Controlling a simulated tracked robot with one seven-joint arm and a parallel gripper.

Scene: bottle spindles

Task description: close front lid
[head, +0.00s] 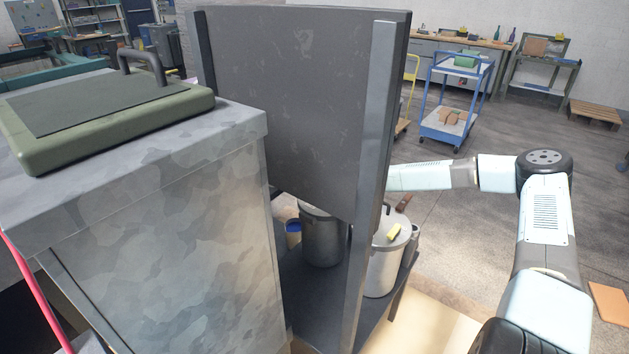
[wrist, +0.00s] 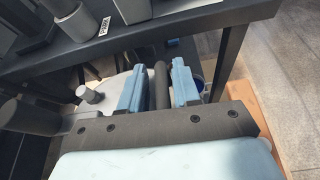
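A green lid (head: 105,118) with a dark bar handle (head: 142,62) lies flat on the grey mottled cabinet (head: 175,240) at the left of the head view. I cannot tell whether it is the front lid. My gripper is hidden behind a tall dark panel (head: 300,90) in the head view; my arm reaches in there from the right. In the wrist view my gripper (wrist: 160,82) has its two blue fingers apart, with a dark upright bar (wrist: 162,85) between them. I cannot tell whether they grip it. A pale round surface with a knob (wrist: 90,95) is left of the fingers.
A lidded pale pot (head: 383,268) and a grey pot (head: 320,240) stand on a dark shelf below the panel. A metal post (head: 372,170) stands at the panel's right edge. A dark tabletop edge (wrist: 210,22) crosses above the fingers. Open floor and a blue cart (head: 455,100) lie behind.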

